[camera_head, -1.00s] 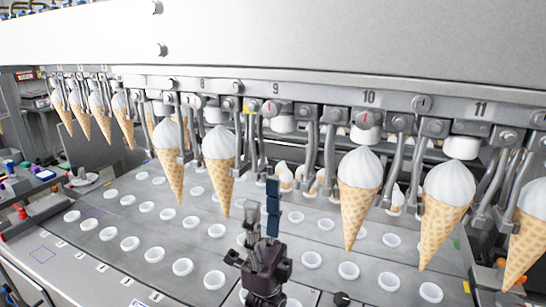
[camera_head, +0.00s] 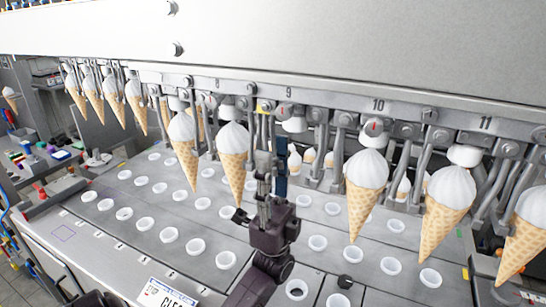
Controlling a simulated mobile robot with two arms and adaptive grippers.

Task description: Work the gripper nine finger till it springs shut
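Gripper nine, under the "9" label (camera_head: 289,93) on the steel rail, holds no cone. Its steel finger (camera_head: 271,130) hangs near the yellow tag, and its lower end is hidden behind my gripper. My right gripper is not in view.
A cone (camera_head: 233,152) hangs close to the left of my gripper, and another cone (camera_head: 365,190) hangs to the right. More cones hang along the rail (camera_head: 420,108). Below is a steel deck with rows of white cups (camera_head: 226,260). A plate with lettering (camera_head: 166,293) is at the front.

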